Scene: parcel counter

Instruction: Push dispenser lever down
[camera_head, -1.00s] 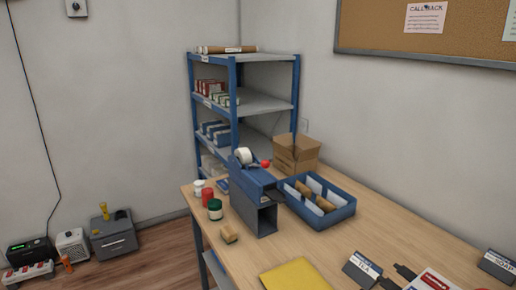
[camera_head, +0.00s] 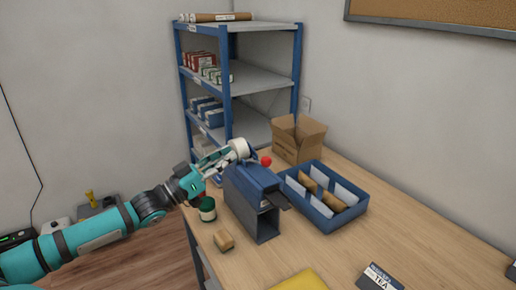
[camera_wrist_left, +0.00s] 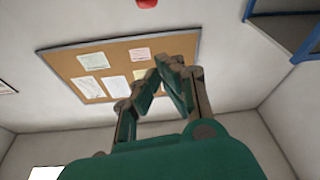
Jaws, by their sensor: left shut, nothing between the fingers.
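The blue tape dispenser (camera_head: 252,188) stands on the wooden counter, with a white roll (camera_head: 238,149) on top. Its lever ends in a red knob (camera_head: 266,161), raised above the dispenser's top. My left gripper (camera_head: 226,155) is at the dispenser's far left top, close to the roll and left of the red knob. Whether it touches the dispenser cannot be told. In the left wrist view the left gripper's fingers (camera_wrist_left: 165,70) are shut and empty, and a red knob (camera_wrist_left: 147,2) shows at the top edge, apart from them. My right gripper is not in view.
A blue tray (camera_head: 324,219) with dividers is right of the dispenser, an open cardboard box (camera_head: 298,137) behind it. A dark green-lidded jar (camera_head: 207,210) and small wooden block (camera_head: 223,240) stand in front. A blue shelf (camera_head: 228,90) rises behind.

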